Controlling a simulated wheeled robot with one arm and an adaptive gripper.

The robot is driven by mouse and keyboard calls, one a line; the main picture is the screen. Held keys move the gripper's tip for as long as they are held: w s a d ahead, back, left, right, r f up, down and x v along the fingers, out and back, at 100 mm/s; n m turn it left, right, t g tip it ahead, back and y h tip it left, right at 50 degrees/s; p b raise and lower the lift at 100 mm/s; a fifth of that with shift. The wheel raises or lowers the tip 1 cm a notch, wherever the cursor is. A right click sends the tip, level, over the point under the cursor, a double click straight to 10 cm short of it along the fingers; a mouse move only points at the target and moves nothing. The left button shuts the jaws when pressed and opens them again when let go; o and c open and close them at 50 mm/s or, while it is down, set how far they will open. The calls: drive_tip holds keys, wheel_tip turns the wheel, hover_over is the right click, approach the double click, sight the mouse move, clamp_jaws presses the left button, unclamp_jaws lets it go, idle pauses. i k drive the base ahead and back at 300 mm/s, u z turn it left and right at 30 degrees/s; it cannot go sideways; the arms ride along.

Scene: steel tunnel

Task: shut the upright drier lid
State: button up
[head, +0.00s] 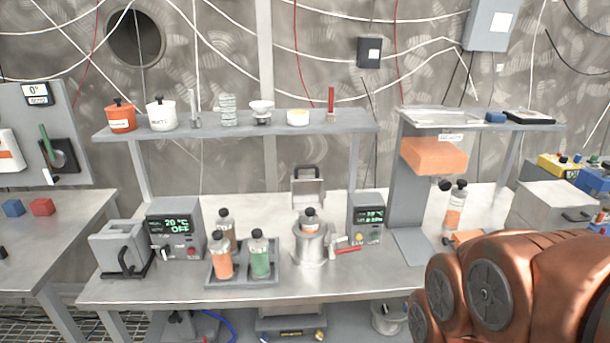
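The drier looks to be the round metal vessel (310,246) at the middle of the bench. Its square grey lid (308,193) stands upright behind the opening, with a dark handle (305,171) at the top. A bottle with a black cap and orange label (309,219) sits in the vessel's mouth, its upper part showing. A red-handled lever or tool (346,247) is at the vessel's right side. My copper-coloured arm fills the lower right corner, well to the right of the drier. My gripper is not in view.
A tray (244,283) with several bottles stands left of the drier. Control boxes with green displays (174,230) (367,219) flank it. A shelf (240,131) runs above and behind the lid. An orange block (434,156) is on the stand to the right.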

sight(306, 191)
drive_tip(key=k, duration=0.65)
drive_tip(key=u, duration=0.65)
drive_tip(key=i, duration=0.65)
drive_tip(key=u, duration=0.7)
drive_tip(key=i, duration=0.75)
drive_tip(key=z, duration=0.55)
drive_tip(key=i, duration=0.7)
drive_tip(key=z, duration=0.65)
